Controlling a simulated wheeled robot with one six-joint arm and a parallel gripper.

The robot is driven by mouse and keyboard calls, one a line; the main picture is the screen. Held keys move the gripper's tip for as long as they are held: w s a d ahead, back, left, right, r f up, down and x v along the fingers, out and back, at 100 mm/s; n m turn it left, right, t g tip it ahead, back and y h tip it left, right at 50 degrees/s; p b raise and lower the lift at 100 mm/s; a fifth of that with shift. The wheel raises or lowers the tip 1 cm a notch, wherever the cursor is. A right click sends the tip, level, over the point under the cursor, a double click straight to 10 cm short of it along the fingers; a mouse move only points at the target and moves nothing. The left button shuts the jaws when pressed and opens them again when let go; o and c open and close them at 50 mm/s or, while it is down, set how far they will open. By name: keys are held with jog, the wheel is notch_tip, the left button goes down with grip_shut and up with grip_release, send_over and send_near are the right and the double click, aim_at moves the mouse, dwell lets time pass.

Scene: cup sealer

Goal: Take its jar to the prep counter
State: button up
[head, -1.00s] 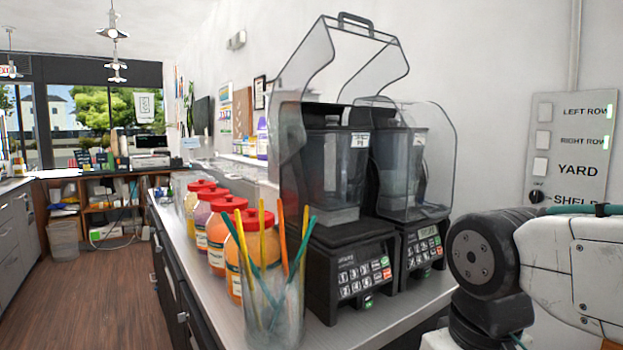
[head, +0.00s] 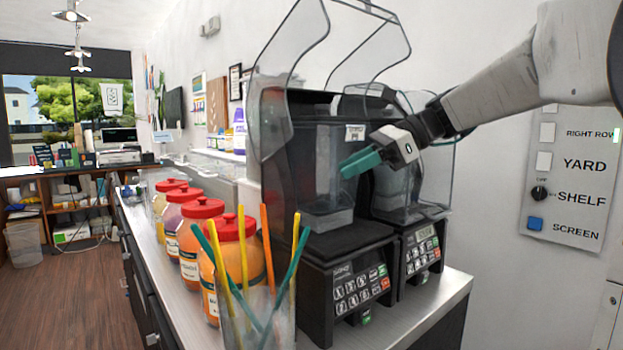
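Two black blenders stand side by side on a light-topped counter (head: 447,291). The near blender (head: 345,262) has its clear hood (head: 290,45) swung up, and its clear jar (head: 322,180) stands upright on the base. The far blender (head: 420,240) has its clear hood lowered around its own jar, which is partly hidden behind my arm. My gripper (head: 350,167), with teal fingers, is in front of the near jar's right side, pointing left. I cannot tell whether it touches the jar or whether the fingers are apart. Which counter is the prep counter is not marked.
Several red-lidded jars (head: 190,250) of orange and purple contents line the counter to the left. A clear cup (head: 255,320) of coloured straws stands in front. A wall panel (head: 570,190) with switches and a knob is at right. Wooden floor (head: 75,300) lies open at left.

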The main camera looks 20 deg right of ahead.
aim_at(324, 175)
jog(key=w+a+m, duration=0.1)
jog(key=w+a, duration=0.3)
jog(key=a, duration=0.2)
jog(key=shift+a+r+m+t+y, duration=0.2)
jog(key=shift+r+m+t+y, duration=0.1)
jog(key=shift+r+y, duration=0.1)
jog(key=shift+w, duration=0.1)
grip_shut()
jog(key=shift+r, duration=0.1)
dwell(1.1)
